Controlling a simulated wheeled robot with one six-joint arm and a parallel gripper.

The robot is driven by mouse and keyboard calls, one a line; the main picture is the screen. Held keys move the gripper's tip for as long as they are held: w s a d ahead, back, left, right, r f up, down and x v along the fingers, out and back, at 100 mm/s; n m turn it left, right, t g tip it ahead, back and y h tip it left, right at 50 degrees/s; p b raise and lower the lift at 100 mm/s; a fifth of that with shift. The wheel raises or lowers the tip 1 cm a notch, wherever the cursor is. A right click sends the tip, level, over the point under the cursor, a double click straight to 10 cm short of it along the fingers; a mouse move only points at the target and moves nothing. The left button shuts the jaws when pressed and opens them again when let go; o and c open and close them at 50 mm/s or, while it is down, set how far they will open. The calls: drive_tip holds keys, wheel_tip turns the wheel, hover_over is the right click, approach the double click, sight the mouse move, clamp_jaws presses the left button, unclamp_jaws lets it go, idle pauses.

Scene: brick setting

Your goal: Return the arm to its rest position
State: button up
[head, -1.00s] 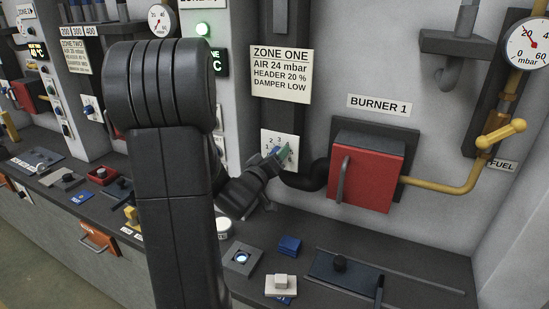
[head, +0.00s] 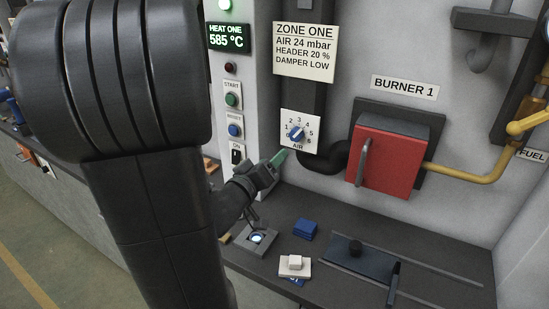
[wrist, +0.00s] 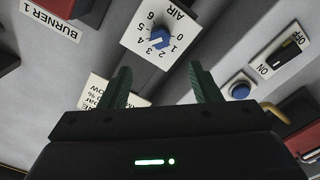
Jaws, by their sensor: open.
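My gripper (head: 278,160) is in the head view, below and left of the blue AIR knob (head: 295,133) on its white numbered plate. It is apart from the knob. The wrist view shows my gripper (wrist: 160,88) with its two green fingers spread and nothing between them. The AIR knob (wrist: 160,38) shows beyond the fingertips in that view. My arm stands large across the left of the head view and hides part of the wall and counter.
A red burner box (head: 388,160) juts from the wall at right, with a yellow fuel pipe (head: 470,172). Below are a blue block (head: 305,229), a white block (head: 295,264) and a dark slide plate (head: 355,258) on the counter. START, RESET and ON controls line the wall panel.

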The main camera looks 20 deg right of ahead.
sight(294, 137)
idle(0.3)
drive_tip(key=p+x, duration=0.2)
drive_tip(key=x, duration=1.1)
drive_tip(key=shift+w+d, duration=0.2)
drive_tip(key=shift+w, duration=0.05)
drive_tip(key=shift+a, duration=0.1)
